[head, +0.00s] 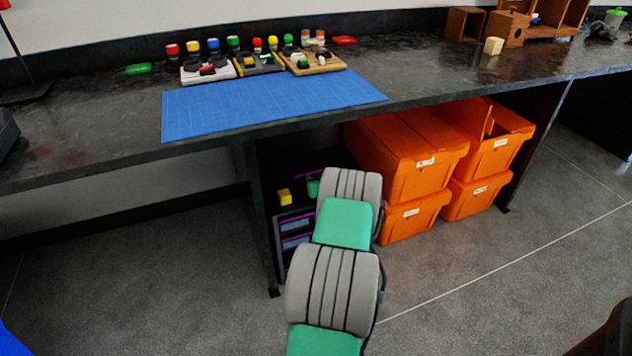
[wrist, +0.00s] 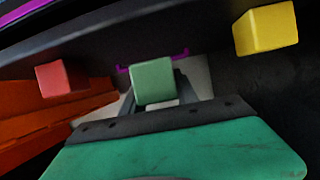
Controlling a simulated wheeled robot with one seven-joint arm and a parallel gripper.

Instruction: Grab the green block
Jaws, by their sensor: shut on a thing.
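The green block (wrist: 153,80) is in the middle of the wrist view, between the fingers of my gripper (wrist: 155,92). The gripper is shut on it. In the head view my own arm reaches down below the bench and hides most of the gripper, so I cannot make out the block there with certainty. I cannot tell whether the block still touches the surface under it. A yellow block (wrist: 266,28) is to its right in the wrist view and a red block (wrist: 62,78) to its left.
The yellow block also shows in the head view (head: 284,197), on a dark drawer unit (head: 293,226) under the bench (head: 110,110). Orange bins (head: 410,160) stand right of my arm. A blue mat (head: 270,103) lies on the bench.

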